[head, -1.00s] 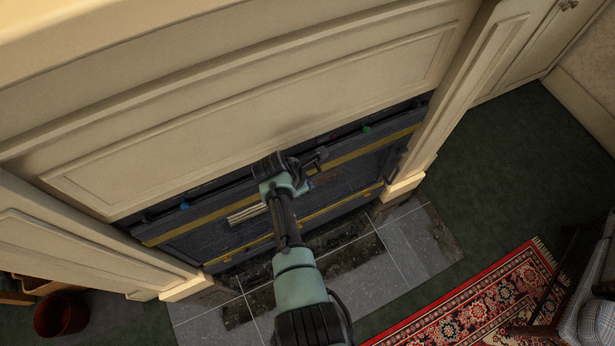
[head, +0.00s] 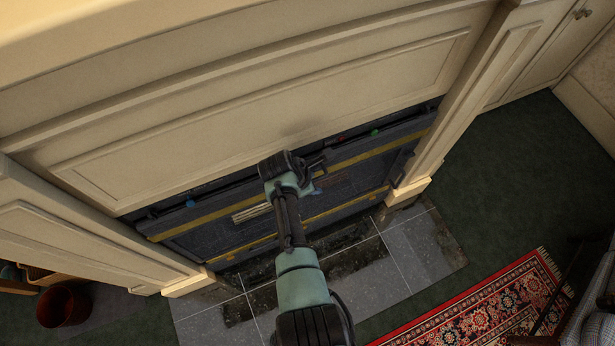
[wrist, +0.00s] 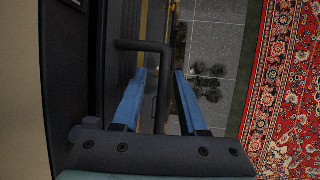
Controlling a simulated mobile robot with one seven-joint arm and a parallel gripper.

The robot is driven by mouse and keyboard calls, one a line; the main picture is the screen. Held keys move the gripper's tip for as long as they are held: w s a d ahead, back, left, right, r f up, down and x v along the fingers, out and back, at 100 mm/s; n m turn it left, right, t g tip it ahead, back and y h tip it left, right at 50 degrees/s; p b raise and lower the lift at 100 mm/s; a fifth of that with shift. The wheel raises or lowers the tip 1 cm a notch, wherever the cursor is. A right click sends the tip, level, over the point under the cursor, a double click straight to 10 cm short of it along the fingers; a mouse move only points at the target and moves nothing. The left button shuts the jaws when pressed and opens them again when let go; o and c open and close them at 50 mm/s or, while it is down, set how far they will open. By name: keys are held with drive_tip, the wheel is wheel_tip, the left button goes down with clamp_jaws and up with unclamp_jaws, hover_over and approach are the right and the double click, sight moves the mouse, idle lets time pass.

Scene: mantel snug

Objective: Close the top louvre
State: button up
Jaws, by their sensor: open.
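A dark blue-grey front with yellow strips (head: 370,153) spans the fireplace opening in the head view. Its upper panel looks tilted outward, with a dark gap above it; I take this as the top louvre, though my arm covers part of it. A dark, bent handle bar (wrist: 143,45) shows in the wrist view. My gripper (wrist: 159,73) is open, its two blue fingers apart, and part of the bar appears between them; I cannot tell whether they touch it. In the head view my gripper (head: 317,187) is at the middle of the front, its fingers mostly hidden.
A cream mantel panel (head: 270,105) overhangs the front, with cream pillars at both sides. Small blue and green knobs show in the gap. A grey tiled hearth (head: 400,255) lies below, with a red patterned rug (head: 480,305) to the right. A red bucket (head: 65,305) stands at lower left.

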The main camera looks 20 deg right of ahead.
drive_tip(key=p+v, duration=0.3)
drive_tip(key=v, duration=0.9)
drive_tip(key=shift+r+p, duration=0.3)
drive_tip(key=shift+r, duration=0.1)
